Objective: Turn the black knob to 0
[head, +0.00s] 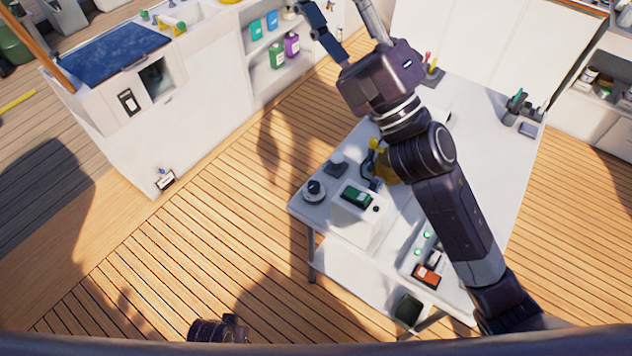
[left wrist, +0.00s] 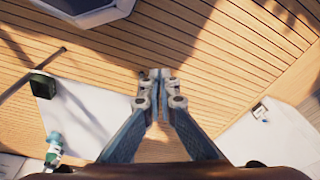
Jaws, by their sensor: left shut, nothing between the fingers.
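A small black knob (head: 376,209) sits on a white box (head: 357,222) with a green display (head: 356,196), on the white table in the head view. A larger round black-topped piece (head: 314,188) stands at the table's left corner. Any marks on the knob are too small to read. My right gripper (head: 331,8) is open and empty at the top of the head view, its arm reaching across the table, well away from the knob. My left gripper (left wrist: 160,76) is shut and empty above the deck in the left wrist view, and I cannot make out the knob there.
The white table (head: 497,135) also carries a yellow item (head: 385,168) and an orange-red box (head: 427,275). My right arm hides part of it. A white cabinet (head: 185,125) with a blue top stands at the left. The wooden deck (head: 230,235) between them is free.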

